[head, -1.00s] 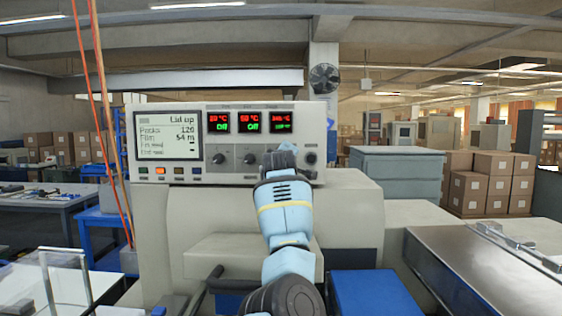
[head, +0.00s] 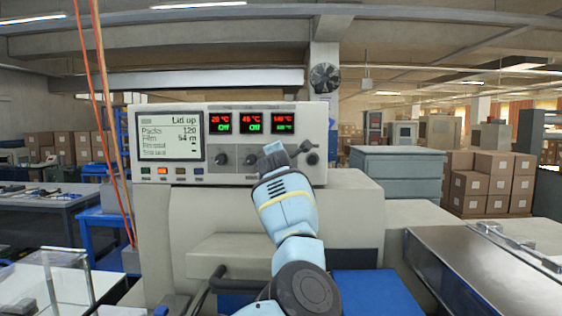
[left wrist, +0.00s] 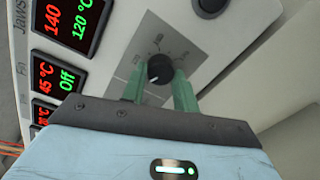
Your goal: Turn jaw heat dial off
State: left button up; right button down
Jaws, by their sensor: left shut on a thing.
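The jaw heat dial (left wrist: 160,69) is a round black knob on a grey scale plate in the left wrist view. A white mark on it faces the lower left of that picture. My left gripper (left wrist: 158,79) has its two green fingers shut on the dial, one on each side. In the head view my left gripper (head: 279,156) covers the dial and is tilted against the panel. The jaws display (left wrist: 76,20) beside it shows red 140 above green 120 °C. It is also lit in the head view (head: 283,122). My right gripper is not in view.
The control panel (head: 300,178) also carries two other knobs (head: 221,159) (head: 250,159), a black knob (head: 312,158) at the right, and a screen (head: 172,135) reading "Lid up". A blue box (head: 375,293) sits at the lower right of the machine.

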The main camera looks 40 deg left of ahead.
pick_arm(q)
jog(key=shift+f+n+t+p, duration=0.15)
jog(key=shift+n+p, duration=0.2)
jog(key=shift+n, duration=2.3)
jog(key=shift+n+t+p, duration=0.15)
jog(key=shift+n+p, duration=0.15)
jog(key=shift+n, duration=2.35)
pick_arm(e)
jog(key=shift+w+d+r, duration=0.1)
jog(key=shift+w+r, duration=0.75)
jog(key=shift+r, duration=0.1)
pick_arm(q)
jog(key=o, duration=1)
jog(key=shift+c, duration=0.2)
jog(key=v, duration=0.7)
jog(key=shift+s+d, duration=0.25)
jog(key=shift+s, duration=0.05)
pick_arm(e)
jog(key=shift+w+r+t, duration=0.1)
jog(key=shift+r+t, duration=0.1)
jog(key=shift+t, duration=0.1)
